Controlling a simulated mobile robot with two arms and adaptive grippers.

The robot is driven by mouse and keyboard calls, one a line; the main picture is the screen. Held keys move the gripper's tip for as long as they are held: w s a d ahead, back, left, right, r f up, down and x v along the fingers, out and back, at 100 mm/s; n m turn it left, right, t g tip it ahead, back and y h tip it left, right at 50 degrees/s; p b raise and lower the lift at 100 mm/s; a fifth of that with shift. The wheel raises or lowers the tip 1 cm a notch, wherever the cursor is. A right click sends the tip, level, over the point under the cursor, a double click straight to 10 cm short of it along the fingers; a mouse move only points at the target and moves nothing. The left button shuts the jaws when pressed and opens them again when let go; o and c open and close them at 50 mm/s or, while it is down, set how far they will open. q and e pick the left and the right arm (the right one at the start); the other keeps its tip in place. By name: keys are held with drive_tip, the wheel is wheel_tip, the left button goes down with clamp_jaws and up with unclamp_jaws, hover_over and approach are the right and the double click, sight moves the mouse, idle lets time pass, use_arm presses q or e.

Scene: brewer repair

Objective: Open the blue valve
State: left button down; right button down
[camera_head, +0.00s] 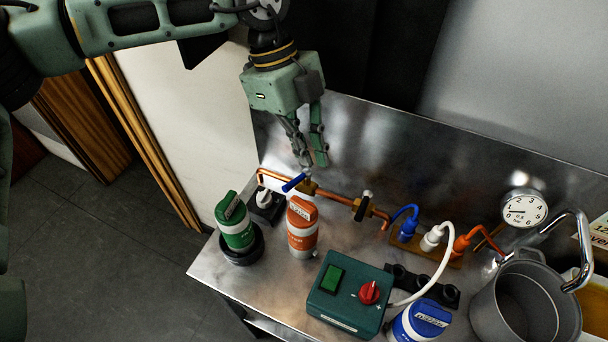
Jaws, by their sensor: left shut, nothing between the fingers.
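The blue valve handle (293,182) is a short blue lever on a brass valve body on the copper pipe at the back of the steel counter. The lever is at an angle to the pipe and points down-left from the valve body. My left gripper (315,164) hangs pointing down just above and slightly right of the blue valve. Its fingers are shut with nothing between them. I cannot tell whether the fingertips touch the valve. My right gripper is not in view.
A green bottle (236,224), an orange bottle (302,232) and a blue bottle (421,320) stand on the counter (215,262). A green control box (345,298) with a red knob is in front. A second brass valve (363,210), hoses, a gauge (524,210) and a grey pot (520,300) are right.

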sight(296, 181)
use_arm(q)
drive_tip(key=p+x, duration=0.4)
drive_tip(key=x, duration=0.6)
drive_tip(key=w+a, duration=0.1)
drive_tip(key=w+a+p, duration=0.1)
drive_tip(key=a, duration=0.1)
drive_tip(key=shift+w+a+f, duration=0.1)
drive_tip(key=shift+w+f, duration=0.1)
drive_tip(key=shift+f, duration=0.2)
drive_tip(key=shift+w, duration=0.15)
